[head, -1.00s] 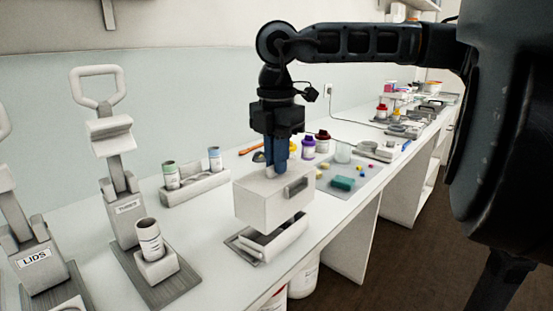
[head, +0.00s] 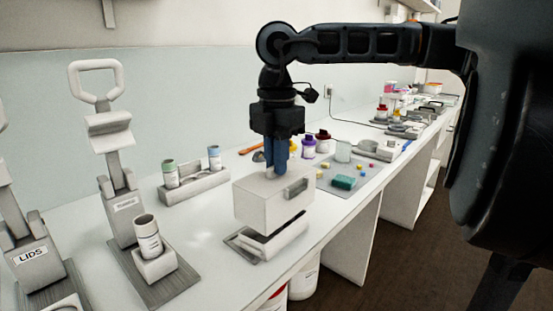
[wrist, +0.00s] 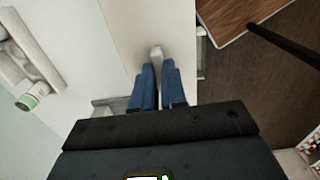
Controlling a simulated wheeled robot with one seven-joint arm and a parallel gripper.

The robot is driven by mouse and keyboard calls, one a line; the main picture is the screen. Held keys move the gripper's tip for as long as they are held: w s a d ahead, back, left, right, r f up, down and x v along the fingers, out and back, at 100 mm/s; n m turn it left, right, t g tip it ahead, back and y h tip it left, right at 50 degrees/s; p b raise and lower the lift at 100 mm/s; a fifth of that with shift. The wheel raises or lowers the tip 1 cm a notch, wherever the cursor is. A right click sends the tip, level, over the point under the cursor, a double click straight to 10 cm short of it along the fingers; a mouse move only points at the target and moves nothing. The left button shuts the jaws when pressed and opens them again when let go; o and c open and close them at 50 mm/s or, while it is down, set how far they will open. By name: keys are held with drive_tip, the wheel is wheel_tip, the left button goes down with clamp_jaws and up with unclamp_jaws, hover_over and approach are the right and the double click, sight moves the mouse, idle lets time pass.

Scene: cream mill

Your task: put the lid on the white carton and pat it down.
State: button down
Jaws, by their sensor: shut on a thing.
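My gripper (head: 278,172) points down, its blue fingers shut on the top of a white box-shaped piece (head: 268,205), which I take to be the lid. In the wrist view a narrow pale grip (wrist: 156,53) shows between the fingertips (wrist: 158,68). The lid is level and has a grey recessed patch on its right side. Directly below it is a low white piece (head: 283,241), perhaps the carton or its holder, on a grey plate (head: 240,243). A dark gap shows between the two. The inside of the lower piece is hidden.
To the left stand a lever press (head: 115,160) with a white jar (head: 148,236) and a LIDS dispenser (head: 35,262). Behind is a white rack (head: 196,187) with two small jars. To the right, a grey mat (head: 366,172) holds a green block (head: 343,182). The bench's front edge is close.

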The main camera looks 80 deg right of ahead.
sight(277, 178)
drive_tip(key=shift+f+b, duration=0.55)
drive_tip(key=shift+f, duration=0.05)
drive_tip(key=shift+f+b, duration=1)
drive_tip(key=shift+b, duration=0.05)
drive_tip(key=shift+r, duration=0.15)
drive_tip(key=shift+s+a+b, duration=0.1)
drive_tip(key=shift+b, duration=0.35)
drive_tip(key=shift+s+f+b, duration=0.1)
drive_tip(key=shift+f+b, duration=0.8)
drive_tip(key=shift+b, duration=0.75)
idle(0.8)
unclamp_jaws()
drive_tip(key=shift+r, duration=0.1)
idle(0.7)
drive_tip(key=shift+r, duration=0.15)
